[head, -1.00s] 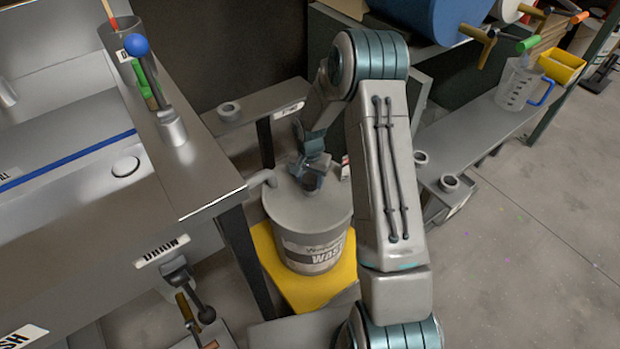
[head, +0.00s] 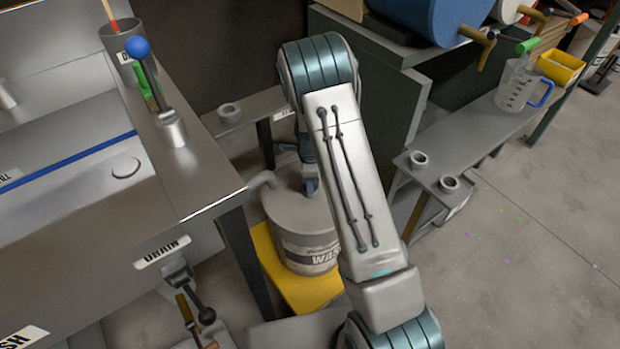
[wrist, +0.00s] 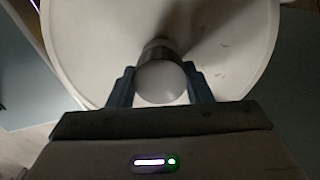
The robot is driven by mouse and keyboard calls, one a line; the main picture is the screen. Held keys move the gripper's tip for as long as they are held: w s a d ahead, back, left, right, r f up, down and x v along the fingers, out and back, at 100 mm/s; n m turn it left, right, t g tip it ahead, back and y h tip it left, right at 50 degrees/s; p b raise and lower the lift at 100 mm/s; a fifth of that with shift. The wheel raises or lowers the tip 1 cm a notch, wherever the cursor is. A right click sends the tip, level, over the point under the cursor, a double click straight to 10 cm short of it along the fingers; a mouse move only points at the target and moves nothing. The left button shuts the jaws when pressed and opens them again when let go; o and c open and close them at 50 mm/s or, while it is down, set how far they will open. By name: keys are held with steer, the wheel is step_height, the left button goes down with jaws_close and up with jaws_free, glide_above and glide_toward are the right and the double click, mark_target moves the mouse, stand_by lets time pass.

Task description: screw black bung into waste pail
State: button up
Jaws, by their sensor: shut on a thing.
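The waste pail (head: 305,240) is a grey bucket with a printed label and a pale lid, partly hidden behind my arm in the head view. Its round lid (wrist: 90,40) fills much of the wrist view. My gripper (wrist: 160,84) is over the lid, its two fingers shut on the sides of the bung (wrist: 160,82). The bung shows a pale, lit round end and a darker collar against the lid. Whether its thread is seated is hidden. In the head view my gripper (head: 311,186) shows only as a small part beside my arm, and the bung is hidden.
The pail stands on a yellow base (head: 272,265). A steel bench (head: 185,200) with a drain valve (head: 190,290) is close on the left. A low shelf (head: 435,178) with ring holders and a clear jug (head: 515,88) is on the right. Open floor lies further right.

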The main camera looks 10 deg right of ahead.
steer(key=o, duration=0.9)
steer(key=n+b, duration=0.1)
steer(key=n, duration=0.5)
steer(key=shift+f, duration=0.1)
steer(key=n, duration=0.4)
steer(key=shift+n, duration=0.3)
steer(key=n, duration=0.3)
